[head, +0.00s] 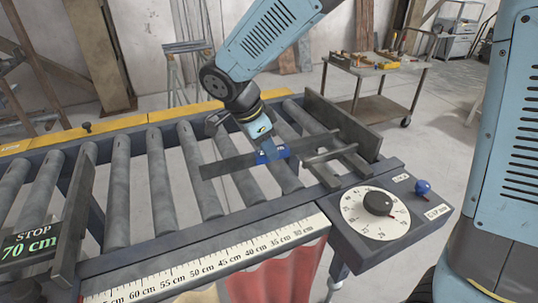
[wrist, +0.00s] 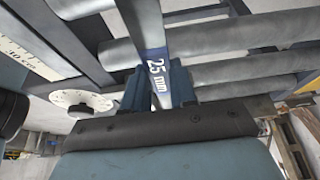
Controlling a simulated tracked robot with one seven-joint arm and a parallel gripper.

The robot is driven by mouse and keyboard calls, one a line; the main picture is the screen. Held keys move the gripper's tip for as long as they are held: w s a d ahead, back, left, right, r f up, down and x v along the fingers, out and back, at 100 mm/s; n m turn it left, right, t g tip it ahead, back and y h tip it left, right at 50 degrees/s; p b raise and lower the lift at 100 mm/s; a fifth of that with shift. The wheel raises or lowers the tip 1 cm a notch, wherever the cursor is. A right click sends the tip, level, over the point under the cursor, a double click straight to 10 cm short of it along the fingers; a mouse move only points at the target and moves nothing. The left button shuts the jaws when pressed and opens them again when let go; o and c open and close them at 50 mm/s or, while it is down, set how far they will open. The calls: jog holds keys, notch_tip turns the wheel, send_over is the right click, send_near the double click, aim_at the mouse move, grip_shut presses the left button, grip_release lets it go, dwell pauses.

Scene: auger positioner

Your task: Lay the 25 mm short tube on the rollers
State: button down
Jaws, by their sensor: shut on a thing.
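My gripper (head: 268,153) is shut on a long dark grey tube (head: 225,165) by its blue-labelled middle. In the wrist view, the tube (wrist: 143,22) stands between the two blue fingers (wrist: 158,88) and its label reads "25 mm". The tube is over the right part of the roller bed, lying across the line of the grey rollers (head: 160,185). I cannot tell whether it touches them. A upright end plate (head: 345,122) is at the right end of the bed. A stop (head: 72,228) stands at the left, beside a display reading "STOP 70 cm".
A white centimetre scale (head: 215,262) runs along the bed's front edge. A control box with a white dial (head: 374,214) and blue knob (head: 423,187) is at the right front corner. A tool cart (head: 375,75) stands behind. The rollers left of the tube are clear.

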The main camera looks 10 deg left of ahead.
notch_tip(320, 180, down, 3)
jog(key=shift+a+r, duration=0.1)
jog(key=shift+r, duration=0.1)
jog(key=c, duration=0.9)
grip_release()
jog(key=v, duration=1.2)
